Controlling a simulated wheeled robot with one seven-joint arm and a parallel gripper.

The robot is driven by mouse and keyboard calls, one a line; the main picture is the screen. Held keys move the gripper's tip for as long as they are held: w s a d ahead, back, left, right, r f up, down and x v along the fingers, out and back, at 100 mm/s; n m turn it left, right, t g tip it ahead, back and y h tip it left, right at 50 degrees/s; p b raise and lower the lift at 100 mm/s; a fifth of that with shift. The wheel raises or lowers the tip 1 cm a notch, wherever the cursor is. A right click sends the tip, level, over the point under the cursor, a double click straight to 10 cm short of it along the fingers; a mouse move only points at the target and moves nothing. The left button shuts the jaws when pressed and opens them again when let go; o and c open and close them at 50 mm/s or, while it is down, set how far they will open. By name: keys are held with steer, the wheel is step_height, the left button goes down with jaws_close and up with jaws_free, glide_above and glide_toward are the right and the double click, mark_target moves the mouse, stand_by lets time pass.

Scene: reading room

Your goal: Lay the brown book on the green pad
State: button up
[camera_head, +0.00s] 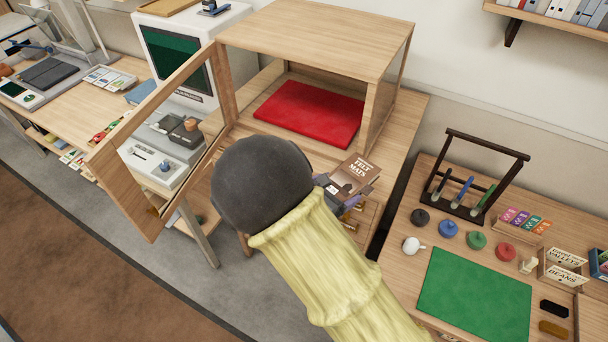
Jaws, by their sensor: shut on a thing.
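The brown book (353,176), with a white title on its cover, is held up by my gripper (328,187) in front of the open wooden cabinet. My gripper is mostly hidden behind my own dark, round arm joint and pale yellow sleeve; only a bit of it shows beside the book. The jaws are shut on the book. The green pad (475,298) lies flat and bare on the right-hand table, below and to the right of the book and apart from it.
The cabinet (318,38) holds a red pad (309,112); its glazed door (160,140) stands open to the left.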

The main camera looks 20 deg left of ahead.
steer(key=w+d+f+m+g+h+b, duration=0.15)
steer(key=d+f, duration=0.35)
steer(key=d, duration=0.7)
steer(key=d+f+m+g+h, duration=0.1)
steer(key=d+f+m+h, duration=0.35)
steer(key=d, duration=0.85)
steer(key=d+f+g+b, duration=0.2)
steer(key=d+f+b, duration=0.6)
steer(key=f, duration=0.6)
steer(key=d, duration=0.2)
steer(key=shift+d+f, duration=0.3)
steer(key=shift+d, duration=0.1)
steer(key=shift+s, duration=0.1)
steer(key=shift+f+y, duration=0.1)
steer(key=shift+y, duration=0.2)
